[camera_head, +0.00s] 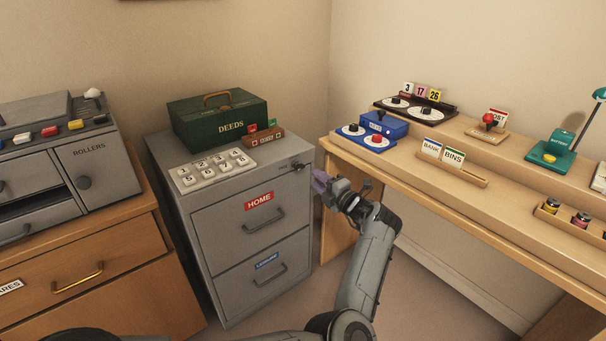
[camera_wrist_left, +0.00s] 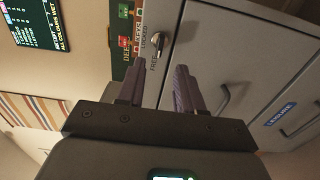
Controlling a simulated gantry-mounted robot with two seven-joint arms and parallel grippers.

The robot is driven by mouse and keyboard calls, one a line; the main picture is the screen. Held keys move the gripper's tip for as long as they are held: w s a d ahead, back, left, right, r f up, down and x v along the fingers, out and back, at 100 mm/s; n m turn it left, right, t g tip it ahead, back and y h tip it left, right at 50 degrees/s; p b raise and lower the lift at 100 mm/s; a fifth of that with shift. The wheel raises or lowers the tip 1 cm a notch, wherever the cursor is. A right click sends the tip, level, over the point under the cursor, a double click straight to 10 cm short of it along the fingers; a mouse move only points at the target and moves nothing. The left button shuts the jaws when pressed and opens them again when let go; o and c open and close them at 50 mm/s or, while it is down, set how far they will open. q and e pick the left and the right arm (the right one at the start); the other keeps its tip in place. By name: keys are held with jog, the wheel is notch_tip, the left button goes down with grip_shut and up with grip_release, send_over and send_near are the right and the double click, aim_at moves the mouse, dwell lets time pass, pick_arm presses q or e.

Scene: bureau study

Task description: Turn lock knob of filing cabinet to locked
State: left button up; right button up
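The grey filing cabinet (camera_head: 205,237) stands in the corner, with a HOME drawer above a LEISURE drawer, both shut. Its small lock knob (camera_head: 297,166) is at the top right of the front. In the left wrist view the knob (camera_wrist_left: 158,42) shows between LOCKED and FREE labels; I cannot tell clearly which one it points to. My left gripper (camera_head: 322,184) is just right of and in front of the knob. Its purple fingers (camera_wrist_left: 158,88) are apart and empty, with the knob ahead of the gap, not between them. My right gripper is not in view.
A green DEEDS box (camera_head: 220,118), a number keypad (camera_head: 212,170) and a small red-brown key holder (camera_head: 263,137) sit on the cabinet. The wooden desk (camera_head: 420,185) stands close on the right. A wooden cabinet (camera_head: 120,262) with a grey ROLLERS machine (camera_head: 103,160) stands left.

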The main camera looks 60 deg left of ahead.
aim_at(302, 168)
pick_arm(q)
jog(key=a, duration=0.2)
jog(key=a+b, duration=0.1)
jog(key=a, duration=0.2)
jog(key=s+a+b, duration=0.1)
jog(key=a, duration=0.2)
jog(key=shift+a, duration=0.15)
grip_shut()
